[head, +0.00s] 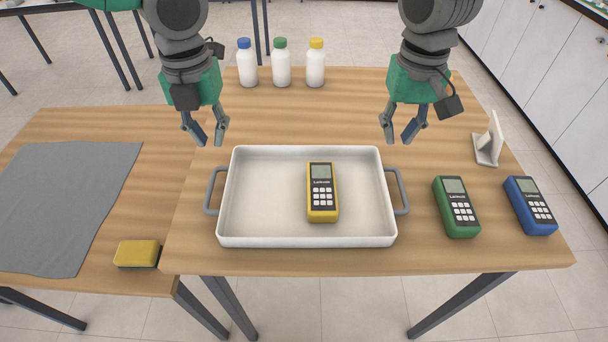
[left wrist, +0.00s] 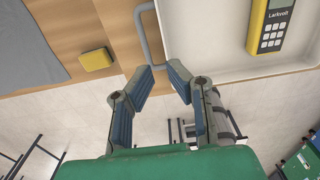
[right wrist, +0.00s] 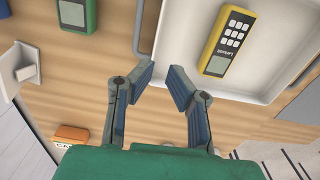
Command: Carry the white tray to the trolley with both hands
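The white tray (head: 260,231) lies on the wooden table, with a grey handle at its left end (head: 211,190) and another at its right end (head: 402,190). A yellow manometer (head: 322,193) lies inside it. My left gripper (head: 209,138) is open and empty, above and behind the left handle, which also shows in the left wrist view (left wrist: 149,35). My right gripper (head: 402,138) is open and empty, above and behind the right handle, which also shows in the right wrist view (right wrist: 147,30). Neither gripper touches the tray. No trolley can be made out for certain.
A green manometer (head: 456,207), a blue manometer (head: 530,206) and a white stand (head: 488,142) are at the right. Three white bottles (head: 281,65) stand behind the tray. On the left, a lower table holds a grey cloth (head: 62,205) and a yellow sponge (head: 137,253).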

